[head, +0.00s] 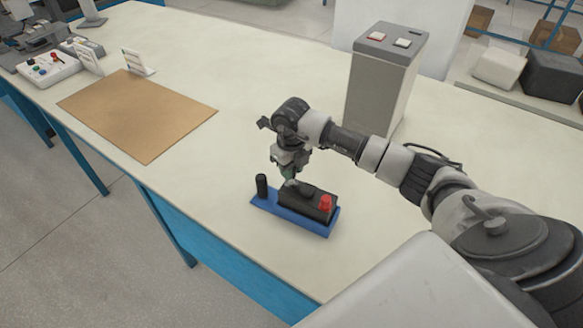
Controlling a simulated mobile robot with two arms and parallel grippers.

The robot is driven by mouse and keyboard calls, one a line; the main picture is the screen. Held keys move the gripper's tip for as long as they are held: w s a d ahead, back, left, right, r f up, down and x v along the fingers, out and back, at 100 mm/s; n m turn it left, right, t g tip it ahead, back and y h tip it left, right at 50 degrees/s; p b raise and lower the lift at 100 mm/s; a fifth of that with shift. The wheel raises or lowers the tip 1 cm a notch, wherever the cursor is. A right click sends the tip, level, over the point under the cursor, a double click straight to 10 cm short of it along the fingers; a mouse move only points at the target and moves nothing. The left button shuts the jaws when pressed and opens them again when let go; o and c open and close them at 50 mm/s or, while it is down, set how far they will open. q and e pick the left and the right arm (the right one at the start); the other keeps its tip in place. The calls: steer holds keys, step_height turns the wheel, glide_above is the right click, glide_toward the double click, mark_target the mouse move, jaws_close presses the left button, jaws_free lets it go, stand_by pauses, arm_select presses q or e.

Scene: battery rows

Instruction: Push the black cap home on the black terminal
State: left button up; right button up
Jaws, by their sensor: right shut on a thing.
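A black battery block (296,205) stands on a blue tray (318,229) near the table's front edge. A red cap (326,203) sits upright at the block's right end. A dark rounded piece (307,191) shows on top of the block, left of the red cap. My right gripper (289,181) points down over the left part of the block. It is shut on a small dark thing, seemingly the black cap, which is mostly hidden by the fingers. The black terminal beneath cannot be made out. My left gripper is not in view.
A black upright cylinder (262,187) stands at the tray's left end, close to my right gripper. A tall grey box (383,90) with buttons stands behind my arm. A brown mat (137,112) and a control box (48,70) lie left. The table between is clear.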

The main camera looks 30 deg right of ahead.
steer(key=shift+f+b, duration=1.3)
steer(key=shift+f, duration=0.2)
stand_by(1.7)
steer(key=o, duration=1.4)
steer(key=shift+o, duration=0.2)
steer(key=shift+r, duration=0.1)
steer(key=shift+r+p, duration=2.35)
steer(key=shift+r, duration=1.1)
